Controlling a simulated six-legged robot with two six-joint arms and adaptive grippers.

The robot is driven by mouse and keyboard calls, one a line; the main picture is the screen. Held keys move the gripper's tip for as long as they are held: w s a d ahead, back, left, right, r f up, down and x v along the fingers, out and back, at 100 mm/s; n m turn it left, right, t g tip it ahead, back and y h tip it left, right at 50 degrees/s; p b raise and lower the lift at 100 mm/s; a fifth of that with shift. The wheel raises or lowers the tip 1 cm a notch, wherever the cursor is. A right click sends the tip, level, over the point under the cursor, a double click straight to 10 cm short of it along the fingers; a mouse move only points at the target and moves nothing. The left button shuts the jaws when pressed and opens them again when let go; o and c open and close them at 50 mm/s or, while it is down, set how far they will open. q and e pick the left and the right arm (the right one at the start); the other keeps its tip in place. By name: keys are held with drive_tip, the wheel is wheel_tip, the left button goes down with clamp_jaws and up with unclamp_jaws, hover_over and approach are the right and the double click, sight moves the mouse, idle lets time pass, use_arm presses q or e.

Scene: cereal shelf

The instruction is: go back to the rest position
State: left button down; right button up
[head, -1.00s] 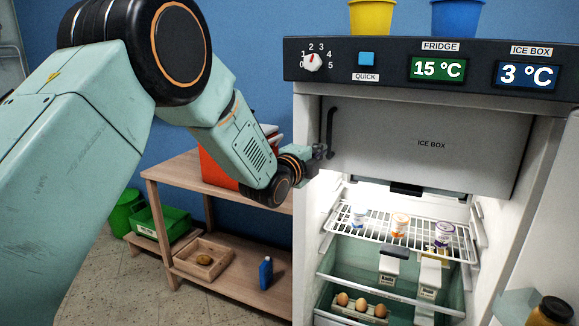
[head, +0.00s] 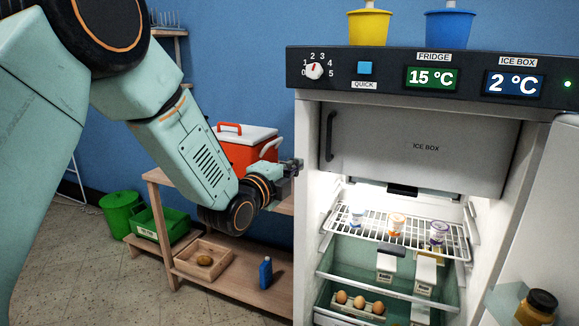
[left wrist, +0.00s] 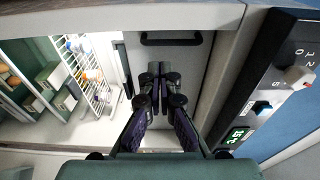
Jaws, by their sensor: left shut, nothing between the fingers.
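My left gripper (head: 291,165) is at the left front edge of the fridge, left of the ice box door, and holds nothing. In the left wrist view the left gripper (left wrist: 161,82) is shut, its fingers together in front of the fridge. The fridge stands open, with the closed grey ice box door (head: 420,150) at its top. The ice box handle (head: 330,136) is on the door's left side, apart from the gripper; it also shows in the left wrist view (left wrist: 172,41). My right gripper is not in view.
The control panel (head: 430,78) spans the fridge top, with a yellow bucket (head: 369,27) and a blue bucket (head: 450,28) above. A wire shelf (head: 375,232) holds several small tubs. A wooden table (head: 160,176) with a red cooler (head: 243,150) stands left of the fridge.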

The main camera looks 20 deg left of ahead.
use_arm(q)
drive_tip(key=shift+s+a+f, duration=0.1)
drive_tip(key=shift+s+a, duration=0.05)
drive_tip(key=shift+s, duration=0.35)
drive_tip(key=shift+s, duration=0.1)
drive_tip(key=s+f+n+g+y, duration=0.1)
drive_tip(key=s+f+n+g, duration=0.2)
drive_tip(key=s+f+n, duration=0.45)
drive_tip(key=s+f+n+g, duration=0.3)
drive_tip(key=s+f+n, duration=0.1)
drive_tip(key=f, duration=0.6)
drive_tip(key=s+f+n+g+y, duration=0.1)
drive_tip(key=s+f+n+g, duration=0.2)
drive_tip(key=s+f+n, duration=0.35)
drive_tip(key=s+f+g, duration=0.3)
drive_tip(key=s+f, duration=0.2)
drive_tip(key=s, duration=0.4)
drive_tip(key=s+f+n+g, duration=0.1)
drive_tip(key=s+f+g, duration=0.1)
drive_tip(key=s+f, duration=0.3)
drive_tip(key=s+f+n+g, duration=0.1)
drive_tip(key=s+f+g, duration=0.2)
drive_tip(key=s, duration=1.1)
wheel_tip(320, 180, down, 3)
drive_tip(key=shift+d+f+g+y, duration=0.1)
drive_tip(key=shift+d+g+y, duration=0.2)
drive_tip(key=shift+d+y, duration=0.1)
